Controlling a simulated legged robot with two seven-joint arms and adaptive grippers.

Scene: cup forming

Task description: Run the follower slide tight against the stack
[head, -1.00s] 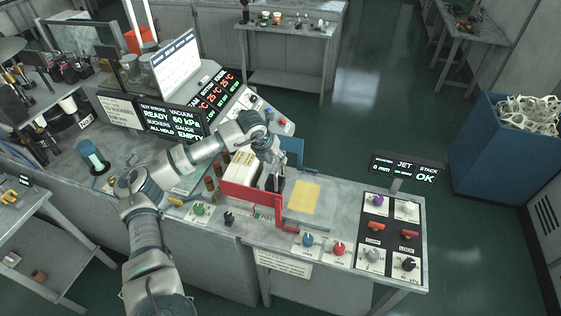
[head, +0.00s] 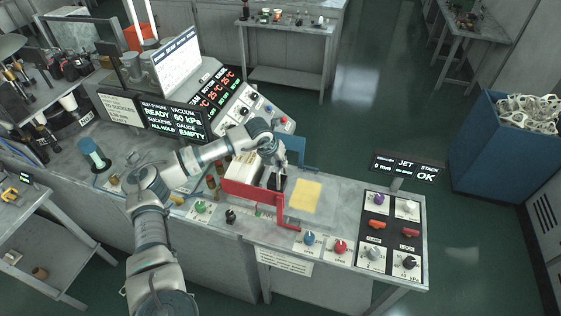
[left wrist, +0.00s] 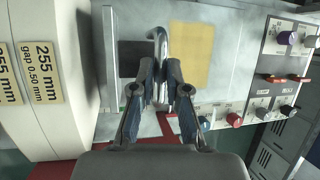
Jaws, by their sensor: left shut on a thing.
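My left gripper (head: 277,182) reaches down behind the red guard (head: 250,189). In the left wrist view its fingers (left wrist: 160,85) are closed around the lower part of an upright, hook-topped metal handle (left wrist: 161,42), apparently the follower slide's. The slide's body is mostly hidden by the gripper and guard. The cream stack (head: 240,168) stands left of the gripper. In the wrist view a large pale rounded body with "255 mm, gap 0.50 mm" labels (left wrist: 47,72) fills the left side, apart from the fingers. I cannot tell whether the slide touches the stack. My right gripper is not in view.
A yellow sheet (head: 306,195) lies on the bench right of the gripper. A blue panel (head: 291,152) stands behind it. The knob and switch panel (head: 391,233) is at the right end. A small display (head: 405,167) reads "0 mm" and "OK".

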